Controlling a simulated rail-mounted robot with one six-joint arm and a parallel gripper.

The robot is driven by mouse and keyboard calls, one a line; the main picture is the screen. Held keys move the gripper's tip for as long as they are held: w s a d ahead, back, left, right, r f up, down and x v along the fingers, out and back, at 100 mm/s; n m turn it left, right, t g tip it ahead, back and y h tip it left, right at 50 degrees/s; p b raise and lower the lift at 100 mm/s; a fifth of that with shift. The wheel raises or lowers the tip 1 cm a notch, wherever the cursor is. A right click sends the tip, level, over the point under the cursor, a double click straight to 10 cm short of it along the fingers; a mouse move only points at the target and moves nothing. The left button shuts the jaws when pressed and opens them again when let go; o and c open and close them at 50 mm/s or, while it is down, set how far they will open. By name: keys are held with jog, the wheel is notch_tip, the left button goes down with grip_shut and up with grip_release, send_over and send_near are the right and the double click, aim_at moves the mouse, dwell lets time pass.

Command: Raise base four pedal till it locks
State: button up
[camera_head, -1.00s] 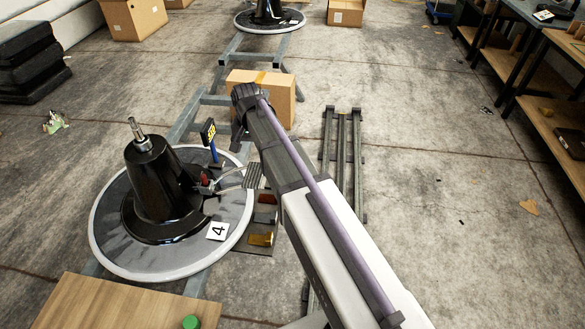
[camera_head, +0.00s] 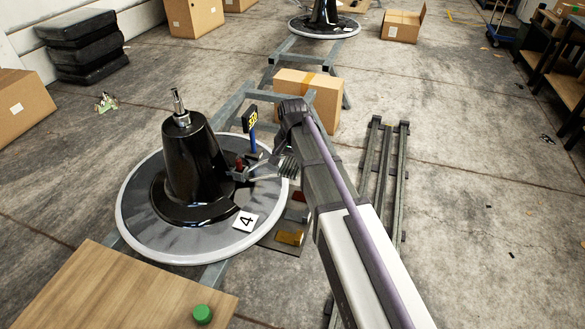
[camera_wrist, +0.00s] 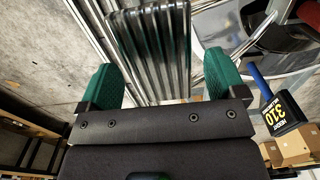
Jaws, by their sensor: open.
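Base four is a black cone (camera_head: 192,165) on a round grey disc with a white rim, marked by a white "4" card (camera_head: 246,221). Its ribbed metal pedal (camera_head: 288,167) sticks out at the disc's right side on thin rods. In the wrist view the ribbed pedal (camera_wrist: 150,50) shows between the two green fingers. My gripper (camera_wrist: 160,82) is open, with a finger on each side of the pedal in the picture. I see no clear contact, and the depth between fingers and pedal is hard to judge. In the head view my wrist hides the fingers.
A cardboard box (camera_head: 310,97) stands behind my wrist. Coloured blocks (camera_head: 290,238) lie beside the disc. A wooden top with a green button (camera_head: 202,314) is in front.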

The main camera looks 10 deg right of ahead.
jog(key=shift+r, duration=0.1)
jog(key=shift+c, duration=0.3)
jog(key=c, duration=1.2)
jog(key=a+r+p, duration=0.1)
jog(key=r+p, duration=0.1)
jog(key=w+a+r+p, duration=0.1)
jog(key=r+p, duration=0.2)
jog(key=w+a+r+p, duration=0.1)
jog(key=r+p, duration=0.1)
jog(key=r, duration=0.1)
jog(key=shift+w+a+r+p, duration=0.1)
jog(key=shift+a+p, duration=0.1)
jog(key=shift+p, duration=0.2)
jog(key=c, duration=0.4)
jog(key=shift+a, duration=0.15)
grip_shut()
jog(key=shift+o, duration=0.6)
grip_release()
jog(key=shift+w+a+f, duration=0.1)
jog(key=shift+f, duration=0.15)
jog(key=o, duration=0.9)
jog(key=shift+o, duration=1.4)
jog(key=shift+w+a+f, duration=0.2)
jog(key=shift+a+f, duration=0.05)
jog(key=shift+a, duration=0.1)
jog(key=o, duration=0.4)
jog(key=shift+s+d, duration=0.15)
jog(key=shift+c, duration=0.2)
jog(key=shift+r, duration=0.1)
